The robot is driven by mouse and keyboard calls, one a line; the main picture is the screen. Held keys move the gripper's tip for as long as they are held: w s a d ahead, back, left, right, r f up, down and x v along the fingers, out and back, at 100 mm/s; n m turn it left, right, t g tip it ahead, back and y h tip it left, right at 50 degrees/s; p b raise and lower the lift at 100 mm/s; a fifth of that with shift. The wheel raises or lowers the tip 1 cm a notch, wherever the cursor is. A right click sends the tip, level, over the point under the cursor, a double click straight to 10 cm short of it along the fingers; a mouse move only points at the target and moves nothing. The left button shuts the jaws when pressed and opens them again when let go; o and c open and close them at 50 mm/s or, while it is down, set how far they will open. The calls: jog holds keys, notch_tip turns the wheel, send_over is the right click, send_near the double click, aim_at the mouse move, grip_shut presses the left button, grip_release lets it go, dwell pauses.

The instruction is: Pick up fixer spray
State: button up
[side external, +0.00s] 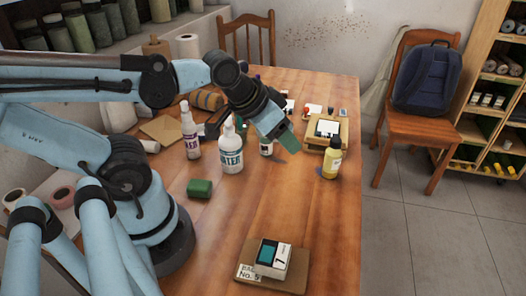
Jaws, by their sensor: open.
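My gripper (283,137) is open, above the middle of the wooden table, with green-coloured fingers pointing down and to the right. A slim white bottle with a narrow top and red lettering (190,138) stands upright left of it. The labels are too small to tell which one is the fixer spray.
A board with a small box (275,259) lies at the front. A wooden tray (313,147) and small items sit behind the yellow bottle. The right front of the table is clear. A chair holds a backpack (427,79).

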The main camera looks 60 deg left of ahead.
notch_tip(320, 180, up, 8)
jog(key=m+g+y, duration=0.9)
jog(key=m+y, duration=0.3)
jog(key=m, duration=0.4)
send_near(186, 109)
notch_tip(186, 109, up, 4)
jog(key=shift+g, duration=0.3)
jog(key=shift+w+d+f+x, duration=0.2)
jog(key=shift+f+x, duration=0.35)
jog(key=shift+x, duration=1.9)
jog(key=shift+w+d+f+x, duration=0.1)
jog(key=shift+d+f+x, duration=0.35)
jog(key=shift+x, duration=2.05)
jog(key=shift+w+d+f+x, duration=0.15)
jog(key=shift+f+x, duration=0.45)
jog(key=shift+x, duration=1.85)
grip_shut()
